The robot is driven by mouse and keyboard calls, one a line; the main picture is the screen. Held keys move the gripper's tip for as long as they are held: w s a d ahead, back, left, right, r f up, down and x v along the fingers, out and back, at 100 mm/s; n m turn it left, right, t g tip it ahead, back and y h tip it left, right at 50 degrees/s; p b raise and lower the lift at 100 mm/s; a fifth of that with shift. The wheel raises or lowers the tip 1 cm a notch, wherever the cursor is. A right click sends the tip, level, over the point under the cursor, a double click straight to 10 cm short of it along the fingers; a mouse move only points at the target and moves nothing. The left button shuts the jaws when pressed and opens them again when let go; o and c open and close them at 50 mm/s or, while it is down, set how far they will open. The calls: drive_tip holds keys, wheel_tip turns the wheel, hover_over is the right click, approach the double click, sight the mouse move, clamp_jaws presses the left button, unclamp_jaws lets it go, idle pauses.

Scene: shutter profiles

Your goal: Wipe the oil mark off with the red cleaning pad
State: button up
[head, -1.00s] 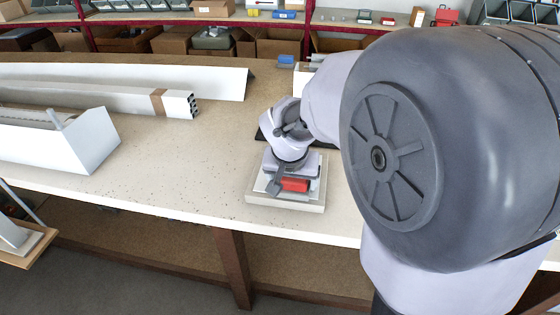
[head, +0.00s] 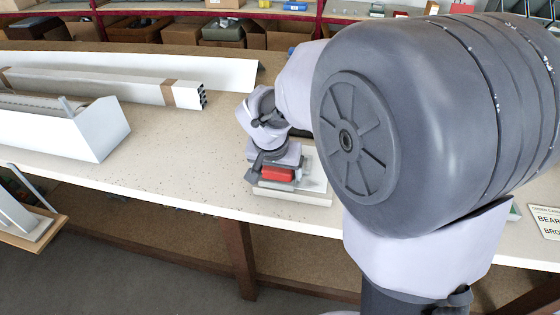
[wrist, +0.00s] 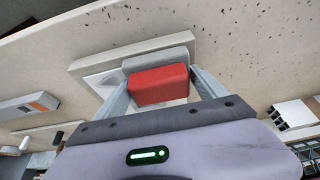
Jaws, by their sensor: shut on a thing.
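The red cleaning pad (head: 278,174) is held in my gripper (head: 276,177), low over the left part of a pale plate (head: 300,196) on the workbench. The wrist view shows the red pad (wrist: 160,85) between the two fingers of my gripper (wrist: 160,90), with a grey block (wrist: 148,63) against its far side. A lighter panel (head: 316,172) lies on the plate, partly covered by my gripper. I cannot tell whether the pad touches the panel. I cannot make out the oil mark; it may be hidden under the pad or gripper.
A long white profile bundle (head: 185,94) and a white open channel (head: 100,138) lie on the bench (head: 170,165) to the left. Dark specks dot the bench top. Bare bench lies between the channel and the plate. Shelves with boxes (head: 222,30) stand behind.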

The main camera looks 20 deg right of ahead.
sight(300, 185)
drive_tip(key=shift+w+a, duration=0.15)
drive_tip(key=shift+a, duration=0.1)
drive_tip(key=shift+d, duration=0.1)
drive_tip(key=shift+s+d+f, duration=0.1)
drive_tip(key=shift+s+d, duration=0.8)
drive_tip(key=shift+d, duration=0.3)
drive_tip(key=shift+s+d, duration=0.1)
drive_tip(key=shift+d, duration=0.05)
drive_tip(key=shift+s+d, duration=0.8)
drive_tip(key=shift+d, duration=0.3)
